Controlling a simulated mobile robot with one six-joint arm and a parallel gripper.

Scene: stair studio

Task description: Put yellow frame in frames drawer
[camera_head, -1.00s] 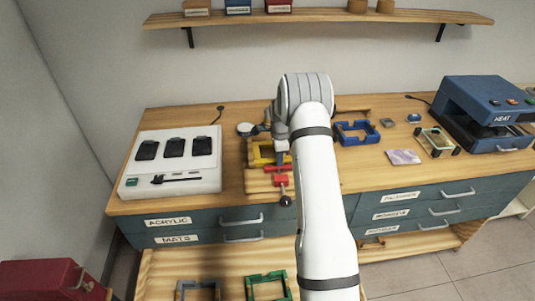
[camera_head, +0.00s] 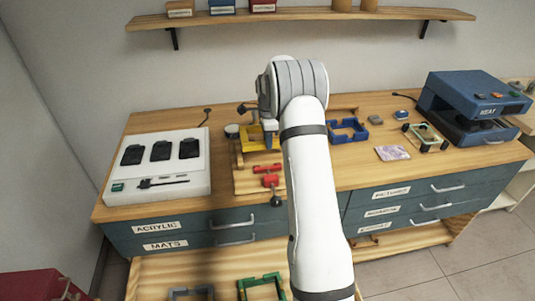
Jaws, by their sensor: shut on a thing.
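The yellow frame (camera_head: 251,140) is in the head view, at the left middle of the bench, partly hidden by my gripper and arm. My gripper (camera_head: 269,137) points down at its right side and is shut on it; the fingertips are hard to make out. The frame appears just above a wooden jig (camera_head: 246,181) with red clamps. Below the bench front, an open wooden drawer (camera_head: 222,268) holds a green frame (camera_head: 262,284) and a grey frame (camera_head: 190,293); its label is not in view.
A white case (camera_head: 159,166) with dark pieces stands left of the jig. A blue frame (camera_head: 347,130), a small clear-sided stand (camera_head: 425,137) and a blue heat press (camera_head: 474,107) are to the right. The ACRYLIC and MATS drawers (camera_head: 190,234) are shut. A shelf (camera_head: 300,16) runs above.

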